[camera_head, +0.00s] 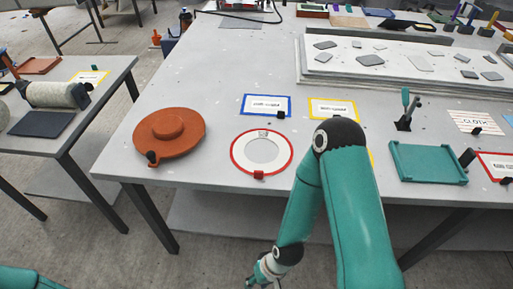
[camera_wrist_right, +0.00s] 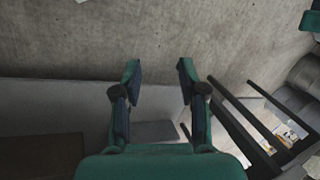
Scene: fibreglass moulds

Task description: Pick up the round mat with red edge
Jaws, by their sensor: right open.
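The round mat with red edge (camera_head: 240,141) lies flat near the front edge of the grey table, left of my right arm. It has a white ring, a grey middle and a small red clip-like piece at its front rim. My right gripper (camera_head: 258,279) hangs low in front of the table, below and apart from the mat. In the right wrist view the right gripper (camera_wrist_right: 159,72) is open with nothing between its fingers, and the mat does not show. My left gripper is out of view.
An orange-brown round mould (camera_head: 170,133) lies left of the mat. Blue-edged (camera_head: 267,97) and yellow-edged (camera_head: 333,102) cards lie behind it. A teal tray (camera_head: 428,162) is on the right. The table's front edge lies between my right gripper and the mat.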

